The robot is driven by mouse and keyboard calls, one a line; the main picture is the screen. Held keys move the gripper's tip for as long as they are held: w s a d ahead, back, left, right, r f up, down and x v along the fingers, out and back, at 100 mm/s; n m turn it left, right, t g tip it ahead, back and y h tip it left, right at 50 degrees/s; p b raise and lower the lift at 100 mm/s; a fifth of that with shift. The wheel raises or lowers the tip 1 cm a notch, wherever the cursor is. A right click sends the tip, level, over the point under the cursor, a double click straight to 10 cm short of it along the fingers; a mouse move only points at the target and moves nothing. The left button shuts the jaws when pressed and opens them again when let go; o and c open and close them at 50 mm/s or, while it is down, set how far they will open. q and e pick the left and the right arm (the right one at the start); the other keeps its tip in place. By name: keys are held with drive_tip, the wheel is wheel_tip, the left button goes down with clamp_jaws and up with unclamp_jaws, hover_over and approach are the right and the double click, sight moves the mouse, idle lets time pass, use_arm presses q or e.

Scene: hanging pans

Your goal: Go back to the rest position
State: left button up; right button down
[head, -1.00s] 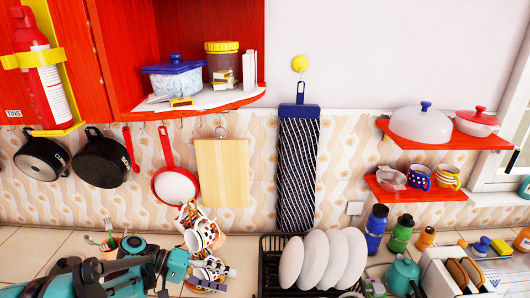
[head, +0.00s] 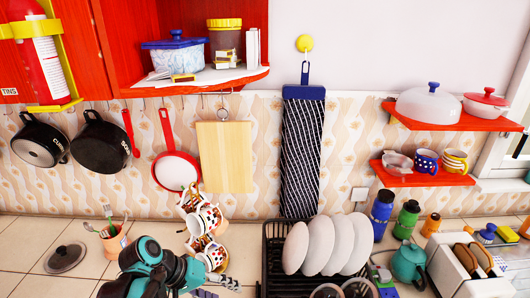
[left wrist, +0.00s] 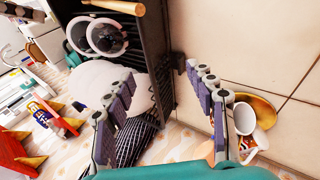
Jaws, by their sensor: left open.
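My left gripper (head: 222,284) is at the bottom of the head view, low over the counter, in front of the stacked patterned cups. In the left wrist view its two ribbed fingers (left wrist: 165,88) are spread apart with nothing between them. Two black pans (head: 40,142) (head: 100,143) and a red pan with a white inside (head: 176,168) hang on the wall, clear of the gripper. My right gripper is in neither view.
A black dish rack (head: 272,245) with white plates stands right of my left gripper; it also shows in the left wrist view (left wrist: 158,60). The cup stack (head: 200,217) is close behind the gripper. A utensil pot (head: 113,240) and a lid (head: 65,257) sit left.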

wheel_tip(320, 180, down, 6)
drive_tip(key=b, duration=0.4)
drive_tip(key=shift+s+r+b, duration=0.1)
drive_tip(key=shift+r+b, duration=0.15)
drive_tip(key=shift+b, duration=0.1)
use_arm(q)
drive_tip(key=s+a+f+m+t+y, duration=0.1)
drive_tip(key=s+a+f+t+y, duration=0.3)
drive_tip(key=s+a+f+y, duration=0.1)
drive_tip(key=shift+s+a+f+m+t+y, duration=0.3)
drive_tip(key=shift+s+a+t+y, duration=0.1)
drive_tip(key=shift+s+a+y, duration=0.7)
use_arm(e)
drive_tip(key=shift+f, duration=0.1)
use_arm(q)
drive_tip(key=shift+s+d, duration=0.15)
